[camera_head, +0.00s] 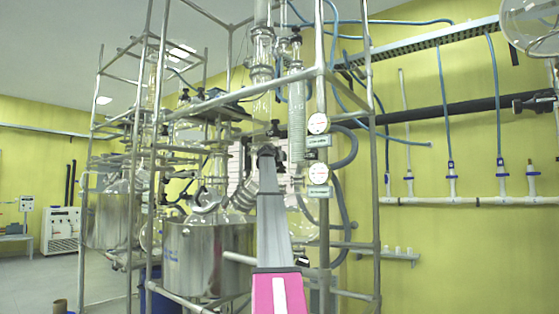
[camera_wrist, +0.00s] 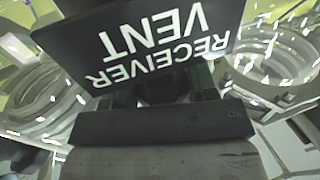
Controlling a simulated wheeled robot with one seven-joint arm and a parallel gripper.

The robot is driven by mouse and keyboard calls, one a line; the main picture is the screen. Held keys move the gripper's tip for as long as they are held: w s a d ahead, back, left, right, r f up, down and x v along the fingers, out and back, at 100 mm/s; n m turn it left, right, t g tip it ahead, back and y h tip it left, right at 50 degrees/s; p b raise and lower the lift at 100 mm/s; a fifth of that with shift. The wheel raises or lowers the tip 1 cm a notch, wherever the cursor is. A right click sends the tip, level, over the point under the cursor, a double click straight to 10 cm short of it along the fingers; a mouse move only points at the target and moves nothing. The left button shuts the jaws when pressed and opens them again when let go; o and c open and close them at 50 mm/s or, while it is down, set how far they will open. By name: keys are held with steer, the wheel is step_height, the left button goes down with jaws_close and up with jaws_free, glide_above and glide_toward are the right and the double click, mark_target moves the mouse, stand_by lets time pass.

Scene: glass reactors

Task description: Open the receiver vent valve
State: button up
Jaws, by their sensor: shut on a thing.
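A black label (camera_wrist: 160,40) with white letters reading RECEIVER VENT fills the upper middle of the wrist view, upside down and tilted. My gripper (camera_wrist: 158,92) is right below and partly behind it, shut on the dark handle of the receiver vent valve (camera_wrist: 163,88). The label and the gripper hide most of the valve, so its turn angle cannot be told. In the head view my arm reaches up into the glass rig, and my gripper (camera_head: 267,152) is a small dark shape at its far end. The valve cannot be made out there.
Pale coiled rings (camera_wrist: 45,95) lie at both sides in the wrist view. In the head view, a metal frame (camera_head: 322,200), a glass column (camera_head: 297,115), a steel vessel (camera_head: 205,260) and blue hoses (camera_head: 441,90) crowd round the arm. Open floor lies at the left.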

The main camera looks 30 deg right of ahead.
steer(key=shift+s+n+t+y, duration=0.1)
steer(key=shift+n+t+y, duration=0.6)
steer(key=shift+t, duration=0.2)
steer(key=shift+n+t+y, duration=0.3)
steer(key=shift+y, duration=0.1)
steer(key=o, duration=0.9)
steer(key=shift+h, duration=0.4)
